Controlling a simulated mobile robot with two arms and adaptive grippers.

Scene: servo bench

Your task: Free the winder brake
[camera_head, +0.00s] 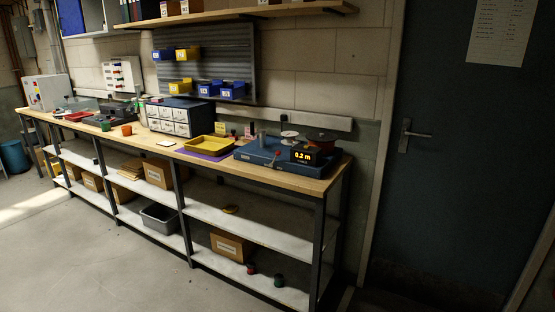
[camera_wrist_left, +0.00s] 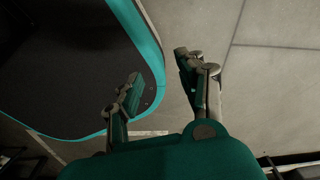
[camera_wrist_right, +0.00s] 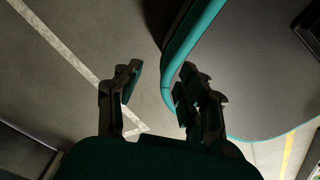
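The winder (camera_head: 262,157) is a blue flat machine at the right end of the workbench in the head view. It carries a pale spool, a dark reddish reel (camera_head: 320,136) and a display (camera_head: 303,156) reading 0.2 m. A small red knob (camera_head: 278,153) shows on its front part; I cannot tell whether it is the brake. My left gripper (camera_wrist_left: 160,75) is open and empty in the left wrist view. My right gripper (camera_wrist_right: 161,72) is open and empty in the right wrist view. Neither gripper shows in the head view, and both are away from the winder.
A yellow tray (camera_head: 222,146) on a purple mat stands left of the winder. A drawer cabinet (camera_head: 205,112) and small items line the wooden bench top (camera_head: 176,146). Boxes and a grey bin (camera_head: 160,222) sit on lower shelves. A dark door (camera_head: 450,150) is at right. The floor in front is clear.

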